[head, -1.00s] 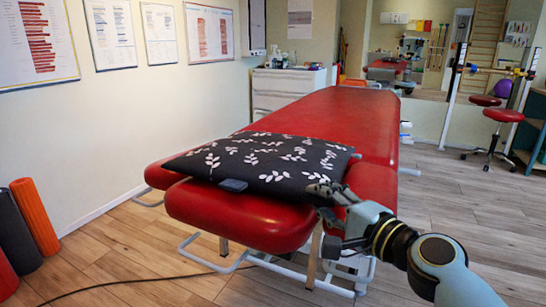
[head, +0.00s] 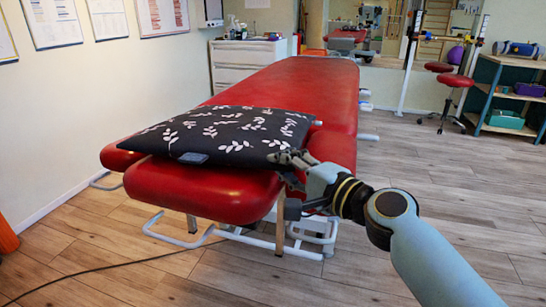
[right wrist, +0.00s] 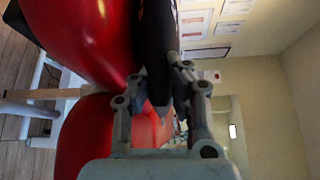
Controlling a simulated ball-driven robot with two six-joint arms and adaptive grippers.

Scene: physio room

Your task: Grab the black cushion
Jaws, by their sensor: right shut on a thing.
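The black cushion (head: 235,125) with white leaf patterns lies flat across the near part of the red treatment table. My right gripper (head: 285,158) is at the cushion's near right corner, its fingers closed on the edge. In the right wrist view the dark cushion edge (right wrist: 156,40) runs between the two fingers (right wrist: 163,75). The cushion still rests on the table. The part of the corner within the fingers is hidden. My left gripper is not in view.
The red treatment table (head: 300,85) stretches away toward a white drawer cabinet (head: 240,62). A small dark grey block (head: 193,158) sits at the cushion's near edge. A red stool (head: 455,82) and a shelf (head: 505,100) stand at the right. The wooden floor on the right is clear.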

